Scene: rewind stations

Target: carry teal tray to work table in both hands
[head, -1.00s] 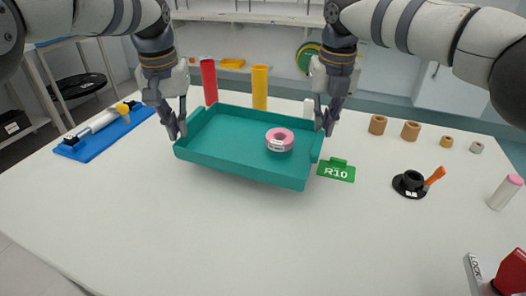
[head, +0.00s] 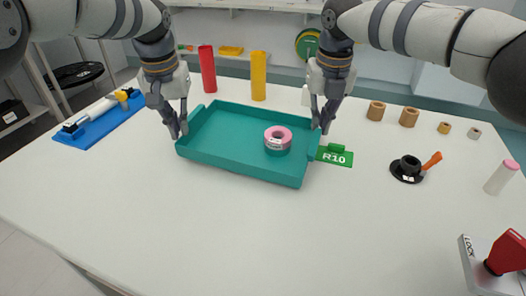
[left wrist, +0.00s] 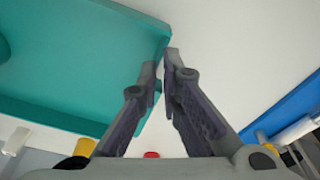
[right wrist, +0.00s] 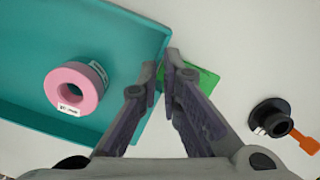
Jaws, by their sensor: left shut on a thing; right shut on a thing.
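The teal tray (head: 235,171) is over the white work table (head: 200,230), between my two grippers. Whether it touches the table I cannot tell. A pink tape roll (head: 278,137) with a white label lies inside it, toward the right; it also shows in the right wrist view (right wrist: 75,88). My left gripper (head: 178,134) is shut on the tray's left wall, which shows in the left wrist view (left wrist: 110,25). My right gripper (head: 321,130) is shut on the tray's right wall.
A green R10 card (head: 335,156) lies just right of the tray. A black holder with an orange handle (head: 408,168) is further right. Red (head: 207,68) and yellow (head: 258,75) cylinders stand behind. A blue board (head: 100,122) lies left.

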